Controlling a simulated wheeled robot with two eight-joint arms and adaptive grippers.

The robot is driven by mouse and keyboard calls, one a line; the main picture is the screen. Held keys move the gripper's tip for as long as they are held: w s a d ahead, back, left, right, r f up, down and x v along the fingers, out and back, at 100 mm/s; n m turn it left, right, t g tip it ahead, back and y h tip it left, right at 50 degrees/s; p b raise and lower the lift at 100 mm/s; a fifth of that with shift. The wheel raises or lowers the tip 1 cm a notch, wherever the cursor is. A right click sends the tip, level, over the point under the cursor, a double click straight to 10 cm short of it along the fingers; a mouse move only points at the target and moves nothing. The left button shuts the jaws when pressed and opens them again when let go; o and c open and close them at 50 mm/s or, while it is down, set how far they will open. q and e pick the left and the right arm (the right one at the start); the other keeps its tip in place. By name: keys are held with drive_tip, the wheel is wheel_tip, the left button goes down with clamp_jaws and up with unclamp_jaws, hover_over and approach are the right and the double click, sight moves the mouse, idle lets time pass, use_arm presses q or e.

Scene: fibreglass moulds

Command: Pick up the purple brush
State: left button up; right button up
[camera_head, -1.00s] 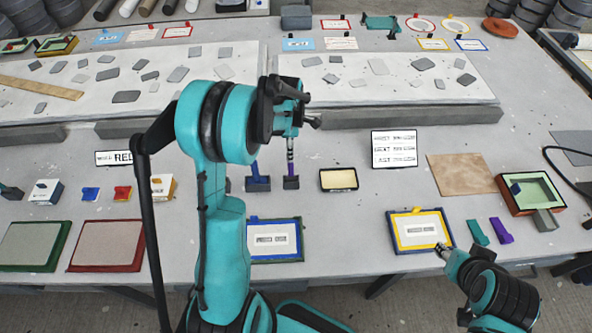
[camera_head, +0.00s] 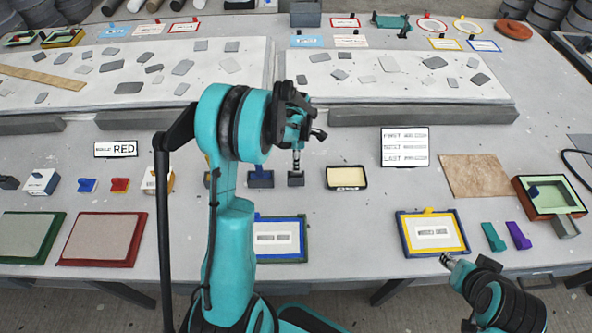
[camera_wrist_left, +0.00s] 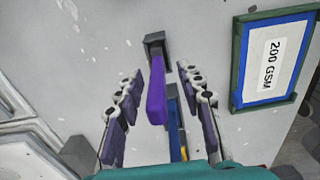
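The purple brush (camera_wrist_left: 156,95) stands in a small dark grey holder (camera_wrist_left: 155,42) in the left wrist view. My left gripper (camera_wrist_left: 163,75) is open, with one finger on each side of the brush handle and a visible gap to each. In the head view my left gripper (camera_head: 297,155) is over the grey holder (camera_head: 296,179) and largely hides the brush. A blue brush (camera_wrist_left: 173,105) stands close beside it in the wrist view. My right gripper (camera_head: 447,261) is low at the right near the table's front edge, and its finger state is unclear.
The blue brush's holder (camera_head: 260,181) is just left of the purple one. A shallow black-rimmed tray (camera_head: 346,178) is to the right. A blue-framed label board (camera_head: 280,240) lies in front. A cutting slab (camera_head: 395,90) lies behind. Table between tray and sign (camera_head: 404,148) is clear.

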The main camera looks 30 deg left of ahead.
use_arm(q)
wheel_tip(320, 180, down, 4)
drive_tip(key=shift+w+a+f+b, duration=0.1)
drive_tip(key=shift+w+b, duration=0.05)
drive_tip(key=shift+b, duration=0.2)
drive_tip(key=shift+c, duration=1.3)
clamp_jaws()
wheel_tip(320, 180, up, 10)
drive_tip(key=shift+r+p, duration=0.15)
drive_tip(key=shift+p, duration=0.85)
